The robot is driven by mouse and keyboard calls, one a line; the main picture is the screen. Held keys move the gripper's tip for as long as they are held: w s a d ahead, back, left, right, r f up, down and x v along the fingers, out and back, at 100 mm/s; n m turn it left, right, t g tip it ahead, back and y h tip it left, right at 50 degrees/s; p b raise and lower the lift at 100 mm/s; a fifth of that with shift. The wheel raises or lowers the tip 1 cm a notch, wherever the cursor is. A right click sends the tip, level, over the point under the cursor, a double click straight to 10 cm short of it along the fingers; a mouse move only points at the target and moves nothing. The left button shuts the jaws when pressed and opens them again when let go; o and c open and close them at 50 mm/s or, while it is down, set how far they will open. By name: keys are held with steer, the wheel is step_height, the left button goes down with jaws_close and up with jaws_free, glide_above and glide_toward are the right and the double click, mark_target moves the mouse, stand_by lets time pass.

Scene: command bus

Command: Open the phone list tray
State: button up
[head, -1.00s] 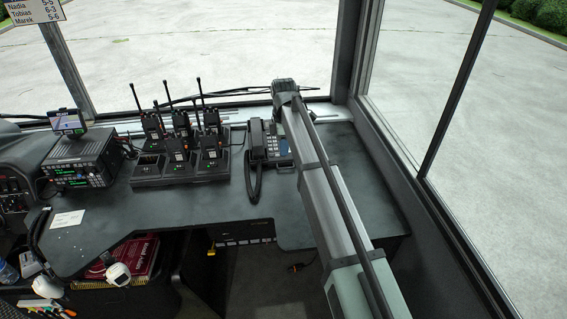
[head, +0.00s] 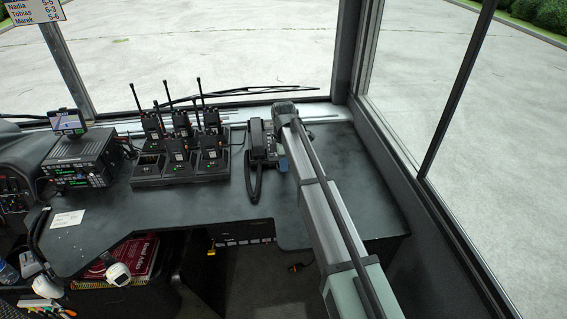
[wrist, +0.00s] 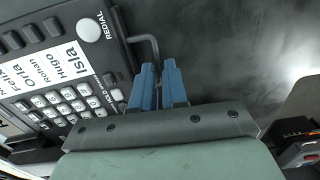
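The desk phone (head: 268,140) stands on the dark counter with its handset (head: 253,160) at its left side. In the wrist view the phone's keypad (wrist: 75,103) and name labels (wrist: 52,70) are close by on the left. A thin bent pull (wrist: 150,40) sticks out from the phone's edge and runs down to my fingertips; I take it for the phone list tray's pull. My gripper (wrist: 158,72) has its blue fingers close together with a narrow gap, in line with the pull. Whether they press on it is unclear. The tray itself is not clearly visible.
Several radios stand in a charger (head: 180,178) left of the phone. A radio unit (head: 80,160) with a small screen sits farther left. The windscreen edge is behind the phone and a side window is on the right. The counter right of my arm is clear.

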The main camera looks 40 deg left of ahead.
jaws_close()
stand_by(1.1)
steer(key=s+d, duration=0.7)
steer(key=shift+w+a, duration=0.1)
steer(key=shift+o, duration=0.7)
jaws_free()
